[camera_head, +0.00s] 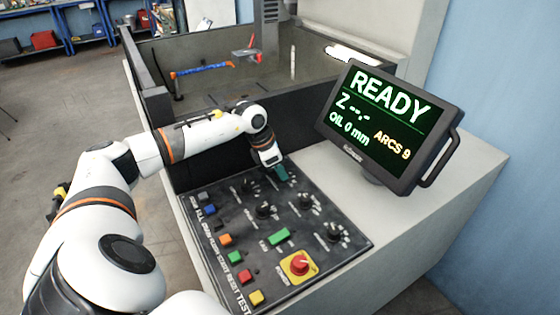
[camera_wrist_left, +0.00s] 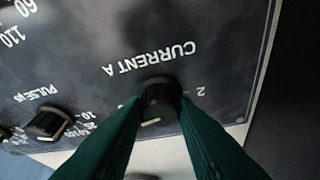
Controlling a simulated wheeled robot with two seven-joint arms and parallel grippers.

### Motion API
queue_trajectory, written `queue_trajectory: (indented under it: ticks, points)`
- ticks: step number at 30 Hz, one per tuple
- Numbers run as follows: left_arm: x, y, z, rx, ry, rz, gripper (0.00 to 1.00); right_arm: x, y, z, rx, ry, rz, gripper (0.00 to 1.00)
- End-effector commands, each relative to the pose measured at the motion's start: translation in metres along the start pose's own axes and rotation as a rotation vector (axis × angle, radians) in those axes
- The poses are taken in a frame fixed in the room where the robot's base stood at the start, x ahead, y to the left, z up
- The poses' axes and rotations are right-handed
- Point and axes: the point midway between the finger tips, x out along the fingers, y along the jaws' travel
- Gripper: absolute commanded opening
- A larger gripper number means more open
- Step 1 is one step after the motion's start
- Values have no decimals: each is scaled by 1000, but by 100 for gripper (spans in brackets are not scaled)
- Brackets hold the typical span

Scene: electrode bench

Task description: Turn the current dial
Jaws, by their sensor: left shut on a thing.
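The current dial (camera_wrist_left: 160,93) is a black knob beside the upside-down lettering "CURRENT A" in the left wrist view. The green fingertips of my left gripper (camera_wrist_left: 161,108) stand one on each side of it, shut on it. A small light mark shows just below the knob. In the head view my left gripper (camera_head: 280,173) is at the far edge of the black control panel (camera_head: 215,222) and hides the dial. My right gripper is not in view.
Other black knobs, such as the pulse knob (camera_wrist_left: 48,122), sit close by. The panel also carries coloured buttons and a red knob on yellow (camera_head: 299,264). The screen (camera_head: 385,120) reads "READY", "OIL 0 mm" and "ARCS 9". A dark tank wall (camera_head: 300,112) rises behind the panel.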

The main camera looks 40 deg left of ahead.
Motion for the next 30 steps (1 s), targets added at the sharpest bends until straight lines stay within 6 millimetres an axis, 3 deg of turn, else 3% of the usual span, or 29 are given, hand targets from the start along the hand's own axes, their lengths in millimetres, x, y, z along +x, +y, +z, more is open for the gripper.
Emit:
queue_trajectory:
  ticks: [8, 9, 12, 23, 30]
  points:
    - [-2, -1, -1, 1, 3, -3, 4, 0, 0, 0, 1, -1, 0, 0]
    - [-2, -1, -1, 1, 3, -4, 31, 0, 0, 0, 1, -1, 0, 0]
    - [-1, -1, -1, 1, 2, -3, 48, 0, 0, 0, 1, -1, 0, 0]
    - [-5, -1, 0, 0, 1, -2, 48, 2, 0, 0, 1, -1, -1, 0]
    - [-45, -1, 1, 2, 2, -6, 48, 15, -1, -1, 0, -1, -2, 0]
